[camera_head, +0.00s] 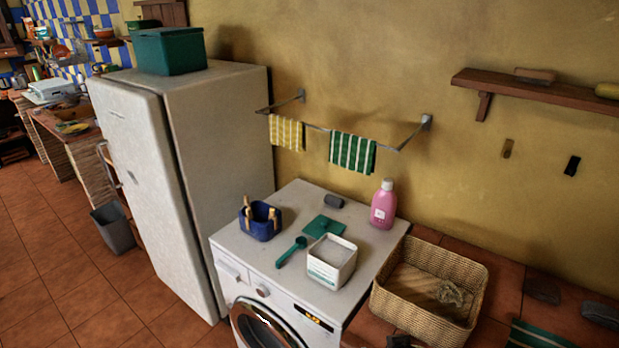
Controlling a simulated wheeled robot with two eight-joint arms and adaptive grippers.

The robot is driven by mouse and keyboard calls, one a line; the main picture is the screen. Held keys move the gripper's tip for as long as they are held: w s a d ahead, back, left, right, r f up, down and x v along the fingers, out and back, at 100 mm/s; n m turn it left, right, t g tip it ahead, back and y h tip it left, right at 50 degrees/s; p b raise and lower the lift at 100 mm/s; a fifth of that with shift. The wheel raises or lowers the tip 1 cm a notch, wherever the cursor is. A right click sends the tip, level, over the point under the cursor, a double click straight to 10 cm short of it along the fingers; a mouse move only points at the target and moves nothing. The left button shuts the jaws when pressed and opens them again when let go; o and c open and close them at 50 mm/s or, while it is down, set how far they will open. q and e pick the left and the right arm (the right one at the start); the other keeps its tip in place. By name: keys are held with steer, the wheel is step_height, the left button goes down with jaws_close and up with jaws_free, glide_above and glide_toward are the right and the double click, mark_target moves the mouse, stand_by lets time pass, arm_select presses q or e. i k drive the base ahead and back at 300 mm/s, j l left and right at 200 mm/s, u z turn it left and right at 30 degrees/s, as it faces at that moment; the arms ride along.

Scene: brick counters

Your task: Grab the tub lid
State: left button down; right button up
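The tub lid, a flat green square piece with a small tab (324,226), lies on the white top of the washing machine (225,240). In front of it stands an open white tub (331,262) filled with pale powder. A green scoop (291,252) lies to the left of the tub. My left gripper is not in view. A small dark shape at the bottom edge, in front of the basket, may be part of my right gripper. Its fingers cannot be made out.
A blue peg basket (260,221), a dark grey cylinder (334,201) and a pink bottle (383,205) stand around the lid. A wicker basket (475,290) is right of the machine. The fridge (225,140) rises at left, and a towel rail (400,146) hangs behind.

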mark_target(321, 226)
steer(key=i+j+z, duration=0.5)
steer(key=j+z, duration=0.2)
steer(key=i+j+z, duration=0.15)
steer(key=j+z, duration=0.2)
steer(key=i+j+z, duration=0.15)
steer(key=j+z, duration=0.15)
steer(key=j, duration=0.15)
